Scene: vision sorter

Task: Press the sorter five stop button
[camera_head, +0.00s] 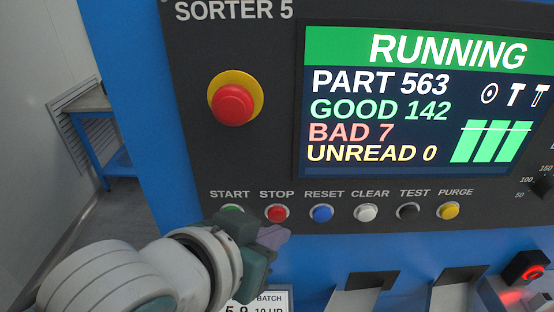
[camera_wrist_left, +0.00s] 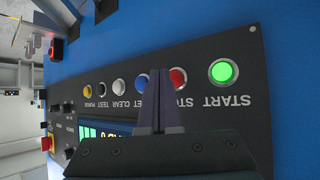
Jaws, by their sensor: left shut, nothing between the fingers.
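The panel labelled SORTER 5 (camera_head: 185,150) fills much of the head view. Its red STOP button (camera_head: 276,213) sits between the green START button (camera_head: 232,210) and the blue RESET button (camera_head: 321,214). My left gripper (camera_head: 276,238) is shut and empty, just below STOP in the head view, and its arm partly covers START. In the left wrist view the closed fingers (camera_wrist_left: 160,85) lie between the red STOP button (camera_wrist_left: 178,77) and the blue RESET button (camera_wrist_left: 140,83), partly hiding both. START (camera_wrist_left: 223,72) glows green there. Contact cannot be told. My right gripper is not in view.
The screen (camera_head: 425,100) reads RUNNING. A large red mushroom button (camera_head: 233,104) on a yellow ring is above the row. White CLEAR (camera_head: 366,213), black TEST (camera_head: 408,212) and yellow PURGE (camera_head: 449,211) buttons continue right.

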